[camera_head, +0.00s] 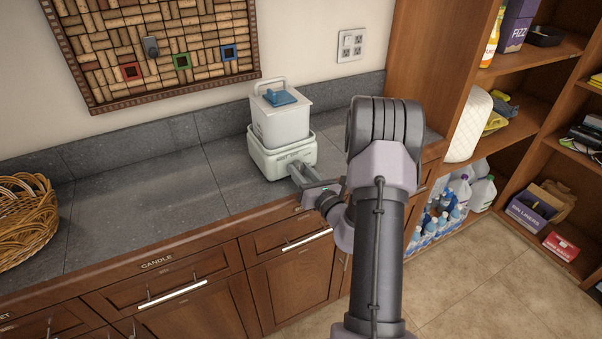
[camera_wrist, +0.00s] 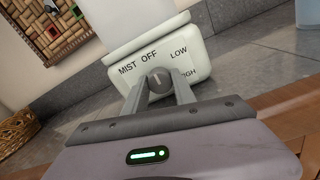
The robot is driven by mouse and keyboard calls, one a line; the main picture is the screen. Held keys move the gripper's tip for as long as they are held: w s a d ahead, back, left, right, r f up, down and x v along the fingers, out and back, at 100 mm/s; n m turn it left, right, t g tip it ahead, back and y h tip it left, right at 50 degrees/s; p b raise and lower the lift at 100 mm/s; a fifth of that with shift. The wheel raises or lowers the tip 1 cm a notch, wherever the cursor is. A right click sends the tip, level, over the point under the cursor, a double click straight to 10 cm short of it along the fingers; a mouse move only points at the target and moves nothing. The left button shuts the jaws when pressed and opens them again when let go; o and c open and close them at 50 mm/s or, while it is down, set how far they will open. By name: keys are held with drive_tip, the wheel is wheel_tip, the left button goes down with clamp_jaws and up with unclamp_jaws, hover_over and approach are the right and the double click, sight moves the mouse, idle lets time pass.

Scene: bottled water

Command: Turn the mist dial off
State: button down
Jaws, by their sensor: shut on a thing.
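A white humidifier (camera_head: 279,120) with a blue-topped tank stands on the grey counter against the wall. Its front panel (camera_wrist: 120,85) in the wrist view reads MIST, OFF, LOW and a partly hidden HIGH. The grey mist dial (camera_wrist: 159,78) sits below the words. A mark on the dial points roughly upward, near OFF, but its exact setting is too small to tell. My gripper (camera_head: 298,172) is at the front of the humidifier, with its two fingers shut on either side of the dial. In the head view the fingers hide the dial.
The grey counter (camera_head: 150,190) is clear to the left as far as a wicker basket (camera_head: 25,220). A cork board (camera_head: 160,45) and an outlet (camera_head: 350,46) are on the wall behind. Shelves with goods (camera_head: 530,100) stand to the right.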

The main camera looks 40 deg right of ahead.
idle(0.4)
drive_tip(key=c, duration=1)
unclamp_jaws()
drive_tip(key=s+a, duration=0.1)
drive_tip(key=s, duration=0.4)
drive_tip(key=s+a, duration=0.1)
drive_tip(key=s, duration=0.5)
drive_tip(key=s+a+p, duration=0.1)
drive_tip(key=s, duration=0.5)
drive_tip(key=shift+a, duration=0.25)
